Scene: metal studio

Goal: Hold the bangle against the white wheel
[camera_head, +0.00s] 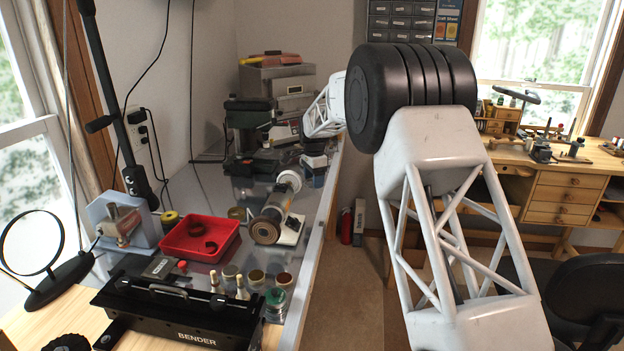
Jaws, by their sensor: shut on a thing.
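A dark brown wheel (264,231) is on the motor's near end. My forearm reaches away over the bench, and my gripper (266,138) is small and dark at its far end, above and behind the white wheel in the picture. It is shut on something. The bangle is too small or hidden to make out there. I see a gap in the picture between my gripper and the white wheel.
A red tray (176,254) with dark pieces stands left of the motor. Several small jars (257,277) and a black bender (175,308) are in front. Grey machines (278,80) stand behind. A black ring stand (60,278) is at left.

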